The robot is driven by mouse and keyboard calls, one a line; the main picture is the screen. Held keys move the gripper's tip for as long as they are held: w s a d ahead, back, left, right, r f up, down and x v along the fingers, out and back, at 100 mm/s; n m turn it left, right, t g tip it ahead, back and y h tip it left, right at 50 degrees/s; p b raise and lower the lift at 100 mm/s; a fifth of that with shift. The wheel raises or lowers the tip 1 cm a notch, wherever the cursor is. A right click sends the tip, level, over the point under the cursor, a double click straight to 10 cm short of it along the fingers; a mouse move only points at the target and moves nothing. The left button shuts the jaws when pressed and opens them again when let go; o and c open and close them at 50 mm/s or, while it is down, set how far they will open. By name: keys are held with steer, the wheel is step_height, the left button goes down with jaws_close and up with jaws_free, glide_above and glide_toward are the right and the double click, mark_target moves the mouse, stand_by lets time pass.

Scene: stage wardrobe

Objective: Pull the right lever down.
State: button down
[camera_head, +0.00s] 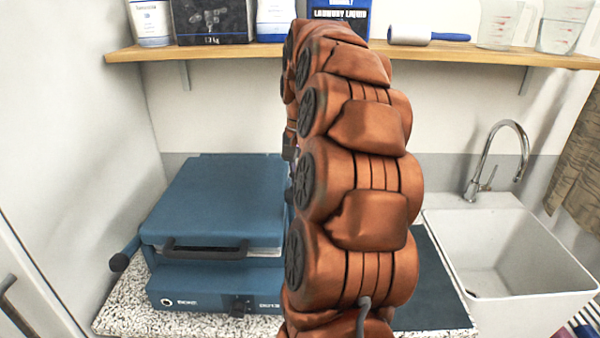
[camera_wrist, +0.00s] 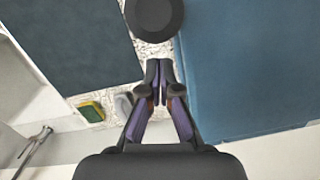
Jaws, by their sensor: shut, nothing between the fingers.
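A blue press-like machine (camera_head: 215,205) with a closed lid and a dark front handle stands on the speckled counter. Its left lever, with a dark knob (camera_head: 119,262), sticks out at its left side. The right side is hidden behind my arm in the head view. In the wrist view, a dark round knob (camera_wrist: 155,17) shows beside the machine (camera_wrist: 245,75), apparently the end of the right lever; its shaft cannot be made out. My gripper (camera_wrist: 159,68) is shut and empty over the gap beside the machine, its fingertips just short of the knob in the picture.
A dark mat (camera_head: 432,290) lies on the counter right of the machine, then a white sink (camera_head: 510,255) with a tall faucet (camera_head: 495,160). A yellow-green sponge (camera_wrist: 91,110) lies near the mat. A wooden shelf (camera_head: 230,50) with bottles and boxes runs above.

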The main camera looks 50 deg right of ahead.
mark_target(294, 215)
steer(key=shift+s+a+f+p, duration=0.2)
steer(key=shift+s+a, duration=0.1)
steer(key=shift+a, duration=0.25)
steer(key=shift+s+a+f+p, duration=0.1)
steer(key=shift+s+a+p, duration=0.15)
steer(key=shift+a, duration=0.3)
steer(key=shift+s+a+b, duration=0.1)
steer(key=shift+a+b, duration=0.05)
steer(key=shift+b, duration=0.35)
